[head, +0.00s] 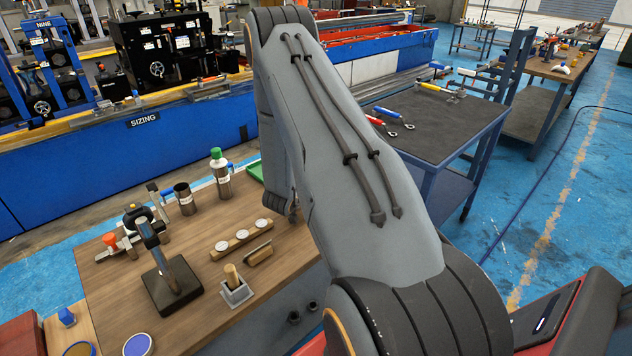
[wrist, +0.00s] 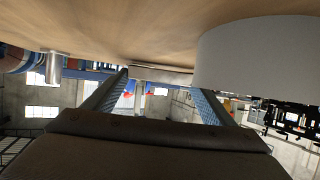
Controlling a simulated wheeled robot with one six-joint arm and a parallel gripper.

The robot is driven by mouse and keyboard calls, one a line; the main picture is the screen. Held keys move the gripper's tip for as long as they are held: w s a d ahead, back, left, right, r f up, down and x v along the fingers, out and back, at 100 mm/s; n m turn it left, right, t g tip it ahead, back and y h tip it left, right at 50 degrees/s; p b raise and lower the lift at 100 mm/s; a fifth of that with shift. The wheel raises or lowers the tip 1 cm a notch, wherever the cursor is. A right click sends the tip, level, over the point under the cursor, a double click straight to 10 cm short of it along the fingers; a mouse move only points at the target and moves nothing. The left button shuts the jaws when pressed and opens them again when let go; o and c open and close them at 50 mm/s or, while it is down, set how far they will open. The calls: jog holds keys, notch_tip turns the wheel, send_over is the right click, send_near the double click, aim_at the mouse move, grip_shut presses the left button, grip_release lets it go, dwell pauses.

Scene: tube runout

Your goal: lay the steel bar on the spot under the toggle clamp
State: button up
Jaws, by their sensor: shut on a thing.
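My gripper (wrist: 160,82) shows in the wrist view with its two fingers apart on either side of a pale bar-like piece (wrist: 160,75). It is shut on this piece, which I take to be the steel bar; only a short edge shows. In the head view my arm hides the gripper and the bar. A clamp-like tool with an orange-red end (head: 110,240) lies at the left of the wooden bench. I cannot tell for sure that it is the toggle clamp, and the spot under it cannot be made out.
The wooden bench (head: 205,318) holds a black-based stand (head: 173,288), a strip with white discs (head: 239,238), a small grey block (head: 237,293) and a green-capped bottle (head: 220,175). A pale round surface (wrist: 250,55) is close at right in the wrist view. A dark-topped table (head: 440,125) stands beyond.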

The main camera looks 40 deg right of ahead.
jog(key=shift+f, duration=0.4)
jog(key=o, duration=1.6)
jog(key=shift+a+b, duration=0.15)
jog(key=shift+b, duration=0.15)
jog(key=b+v, duration=0.2)
jog(key=v, duration=0.5)
jog(key=shift+s+a+r, duration=0.15)
jog(key=shift+s+a, duration=0.05)
